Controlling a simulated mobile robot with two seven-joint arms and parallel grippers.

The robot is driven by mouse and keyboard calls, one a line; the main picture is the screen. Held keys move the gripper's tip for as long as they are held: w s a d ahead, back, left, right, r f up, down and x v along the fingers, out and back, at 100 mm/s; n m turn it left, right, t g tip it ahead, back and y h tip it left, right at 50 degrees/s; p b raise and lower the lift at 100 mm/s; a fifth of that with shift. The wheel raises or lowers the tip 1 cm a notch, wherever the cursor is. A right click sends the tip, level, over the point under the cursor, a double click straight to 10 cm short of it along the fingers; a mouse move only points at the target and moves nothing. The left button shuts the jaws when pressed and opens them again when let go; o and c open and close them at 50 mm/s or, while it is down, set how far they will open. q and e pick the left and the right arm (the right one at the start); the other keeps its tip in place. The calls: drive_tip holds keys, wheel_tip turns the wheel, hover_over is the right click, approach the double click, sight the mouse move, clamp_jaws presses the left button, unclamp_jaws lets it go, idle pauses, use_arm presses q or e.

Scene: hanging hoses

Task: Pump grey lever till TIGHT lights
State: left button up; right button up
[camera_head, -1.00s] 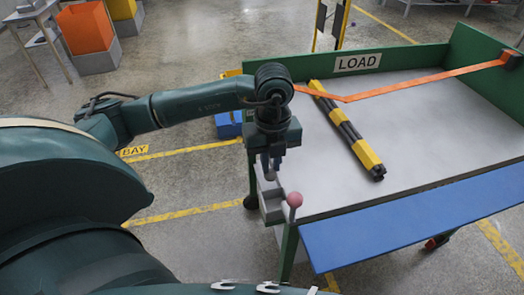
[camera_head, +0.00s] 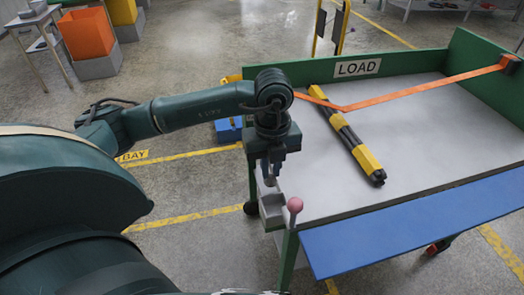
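My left gripper (camera_head: 270,181) points down at the cart's near left corner, above a grey box-like fitting (camera_head: 272,212). Its fingers are small and partly overlap, so I cannot tell whether they are open or shut, or whether they touch anything. A pink ball knob (camera_head: 295,205) on a short stem stands just right of and below the fingers, apart from them. I cannot clearly make out a grey lever; the gripper may hide it. No TIGHT light can be read. An orange strap (camera_head: 425,88) runs across the cart. My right gripper is not in view.
The cart has green walls (camera_head: 465,45), a LOAD sign (camera_head: 358,68) and a blue front flap (camera_head: 420,225). A yellow-and-black bar (camera_head: 350,140) lies on its grey deck under the strap. A blue box (camera_head: 229,130) sits on the floor behind my arm.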

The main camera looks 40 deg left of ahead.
use_arm(q)
drive_tip(key=shift+w+a+r+p, duration=0.1)
drive_tip(key=shift+r+p, duration=0.95)
drive_tip(key=shift+r, duration=0.8)
drive_tip(key=r, duration=0.1)
drive_tip(key=w+a+r+p, duration=0.1)
drive_tip(key=r+p, duration=0.1)
drive_tip(key=r, duration=0.1)
drive_tip(key=shift+w+a, duration=0.15)
drive_tip(key=shift+a, duration=0.05)
drive_tip(key=shift+s+d+f+b, duration=0.2)
drive_tip(key=shift+f+b, duration=0.3)
drive_tip(key=shift+f, duration=0.25)
drive_tip(key=shift+s+d+f+b, duration=0.15)
drive_tip(key=shift+f+b, duration=0.35)
drive_tip(key=shift+f, duration=0.3)
drive_tip(key=shift+s+d+f+b, duration=0.2)
drive_tip(key=shift+f+b, duration=0.3)
drive_tip(key=shift+f, duration=0.25)
